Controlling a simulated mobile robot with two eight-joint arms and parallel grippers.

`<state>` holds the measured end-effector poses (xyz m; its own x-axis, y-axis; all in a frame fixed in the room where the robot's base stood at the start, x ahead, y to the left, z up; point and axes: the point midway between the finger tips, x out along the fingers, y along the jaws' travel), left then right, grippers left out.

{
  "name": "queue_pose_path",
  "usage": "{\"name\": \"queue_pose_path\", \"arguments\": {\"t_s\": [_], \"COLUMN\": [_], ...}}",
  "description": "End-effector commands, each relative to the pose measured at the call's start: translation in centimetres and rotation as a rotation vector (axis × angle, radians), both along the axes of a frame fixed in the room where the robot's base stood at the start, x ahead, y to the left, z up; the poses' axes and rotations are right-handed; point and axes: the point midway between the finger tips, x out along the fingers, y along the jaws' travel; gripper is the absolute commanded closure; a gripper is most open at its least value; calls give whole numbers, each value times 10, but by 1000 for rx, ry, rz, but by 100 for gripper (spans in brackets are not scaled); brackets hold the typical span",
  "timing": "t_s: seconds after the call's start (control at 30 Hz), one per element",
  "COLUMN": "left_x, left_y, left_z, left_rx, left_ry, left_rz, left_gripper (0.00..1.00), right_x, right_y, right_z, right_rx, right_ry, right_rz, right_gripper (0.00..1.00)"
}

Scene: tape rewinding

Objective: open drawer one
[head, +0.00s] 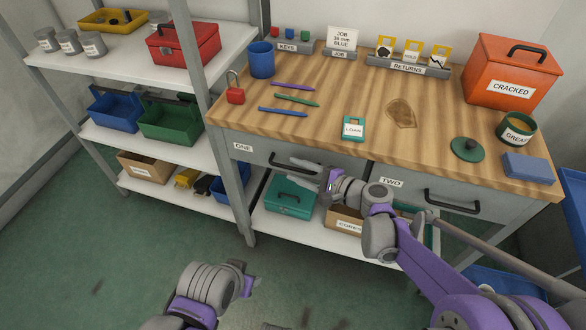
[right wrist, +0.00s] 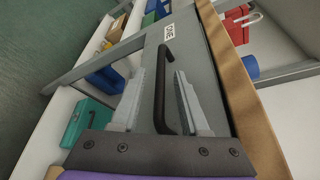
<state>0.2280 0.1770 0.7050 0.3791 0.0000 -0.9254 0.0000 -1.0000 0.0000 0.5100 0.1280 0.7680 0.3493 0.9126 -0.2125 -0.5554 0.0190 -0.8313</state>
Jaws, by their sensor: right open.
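Drawer one (head: 256,155) is the grey drawer labelled ONE under the left part of the workbench top, and its front looks closed. Its black bar handle (head: 272,158) is partly hidden by my right gripper (head: 305,166) in the head view. In the right wrist view the handle (right wrist: 168,90) lies between the two spread fingers of my right gripper (right wrist: 160,78), with gaps showing on both sides. My left gripper (head: 246,281) is low over the floor, away from the drawer, and its fingers are not clear.
Drawer two (head: 405,190) with its own black handle is to the right. A teal toolbox (head: 290,196) and a cardboard box (head: 345,218) stand on the shelf below. The workbench top (head: 340,95) holds pens, a padlock (head: 235,92) and a blue cup (head: 261,60). Floor in front is clear.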

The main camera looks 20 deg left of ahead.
Motion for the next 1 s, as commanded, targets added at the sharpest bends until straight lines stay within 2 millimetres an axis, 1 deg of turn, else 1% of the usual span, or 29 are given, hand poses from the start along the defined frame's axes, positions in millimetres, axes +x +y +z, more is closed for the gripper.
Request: {"name": "queue_pose_path", "arguments": {"t_s": [0.03,0.17,0.47,0.5,0.57,0.6,0.73,1.0], "left_x": [0,0,0,0,0,0,0,0], "left_y": [0,0,0,0,0,0,0,0], "left_z": [-2,-3,-3,-3,-3,-3,-3,-3], "left_rx": [0,0,0,0,0,0,0,0], "left_ry": [1,1,1,1,1,1,1,1], "left_rz": [0,0,0,0,0,0,0,0], "left_gripper": [50,50,50,50,50,50,50,50], "right_x": [2,5,6,6,6,6,6,6], "right_y": [6,14,17,17,16,16,16,16], "right_z": [-2,-3,-4,-4,-4,-4,-4,-3], "right_rx": [0,0,-1,-1,-1,-1,-1,0], "right_ry": [0,0,0,0,0,0,0,0], "right_rz": [2,0,-1,-1,-1,-1,-1,0], "right_gripper": [55,55,55,59,70,77,100,100]}}
